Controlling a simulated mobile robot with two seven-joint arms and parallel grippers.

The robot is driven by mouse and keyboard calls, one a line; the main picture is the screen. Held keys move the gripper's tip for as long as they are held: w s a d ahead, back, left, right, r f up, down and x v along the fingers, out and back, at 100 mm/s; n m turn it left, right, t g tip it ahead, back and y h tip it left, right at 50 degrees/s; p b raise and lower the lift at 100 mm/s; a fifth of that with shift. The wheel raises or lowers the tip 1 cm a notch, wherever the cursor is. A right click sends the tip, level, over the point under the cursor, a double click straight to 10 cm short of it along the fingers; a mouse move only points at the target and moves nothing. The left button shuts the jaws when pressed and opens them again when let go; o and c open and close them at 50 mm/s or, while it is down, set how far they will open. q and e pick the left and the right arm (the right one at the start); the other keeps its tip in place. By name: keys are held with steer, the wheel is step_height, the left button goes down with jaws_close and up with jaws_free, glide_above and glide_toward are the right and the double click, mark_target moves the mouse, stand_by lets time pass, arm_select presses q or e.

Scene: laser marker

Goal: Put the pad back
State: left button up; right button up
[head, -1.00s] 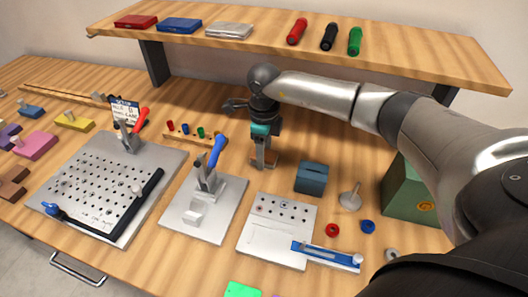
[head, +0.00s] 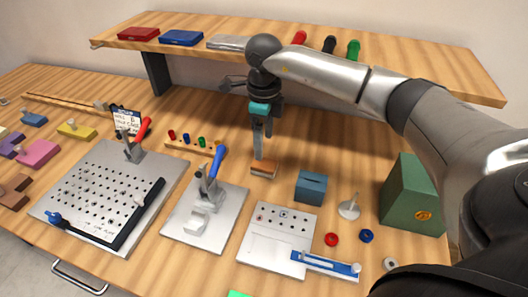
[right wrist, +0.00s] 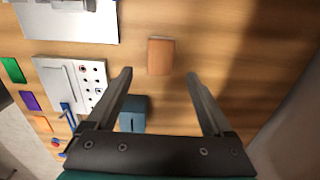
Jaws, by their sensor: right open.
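A small orange-brown pad (head: 264,170) lies on the wooden table, behind and left of the dark blue slotted box. In the right wrist view the pad (right wrist: 160,56) shows as a plain orange block beyond the fingertips, between their lines. My right gripper (head: 263,155) is above the pad, pointing down, its fingers apart and empty. My left gripper is not in view.
The blue box (head: 311,187), a grey stand (head: 349,208) and a green box (head: 410,195) stand to the right. A clamp fixture (head: 205,215) and a white plate (head: 277,240) are in front. A shelf (head: 400,75) with tins and markers overhangs the back.

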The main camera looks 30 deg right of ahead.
step_height(320, 180, up, 4)
steer(key=shift+r, duration=0.1)
